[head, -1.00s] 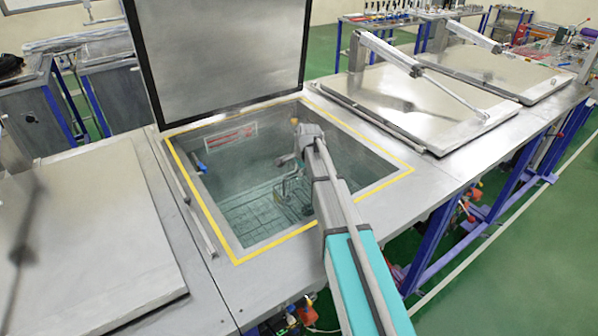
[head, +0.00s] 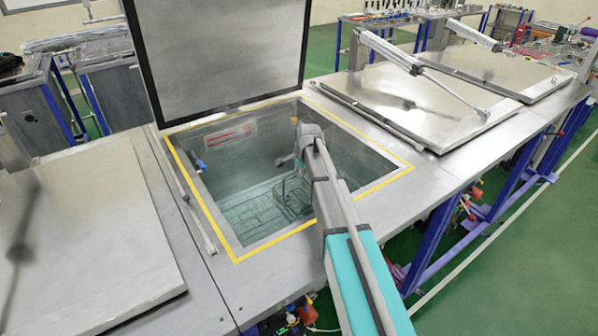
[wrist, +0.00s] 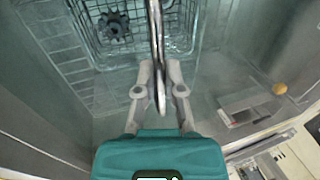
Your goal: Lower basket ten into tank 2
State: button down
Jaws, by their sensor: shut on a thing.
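The open tank (head: 210,216) has a yellow line around its mouth, and its lid (head: 225,55) stands raised at the back. My gripper (wrist: 160,78) is shut on the upright handle of a wire basket (wrist: 180,28). A dark toothed part (wrist: 113,26) lies in the basket. In the head view my arm reaches down into the tank, with the basket (head: 291,200) hanging inside below the rim. My arm partly hides the basket there. I cannot tell whether the basket touches the bottom, and no number shows on basket or tank.
Closed lids lie to the right (head: 420,100) and left (head: 90,235) of the open tank. A wire rack (wrist: 55,50) shows beside the basket in the wrist view. A blue fitting (head: 201,166) sits on the tank's left wall.

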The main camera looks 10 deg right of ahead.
jog(key=c, duration=0.7)
grip_release()
jog(key=shift+r, duration=0.1)
jog(key=shift+t, duration=0.3)
jog(key=shift+r+p, duration=14.7)
jog(key=shift+r, duration=0.15)
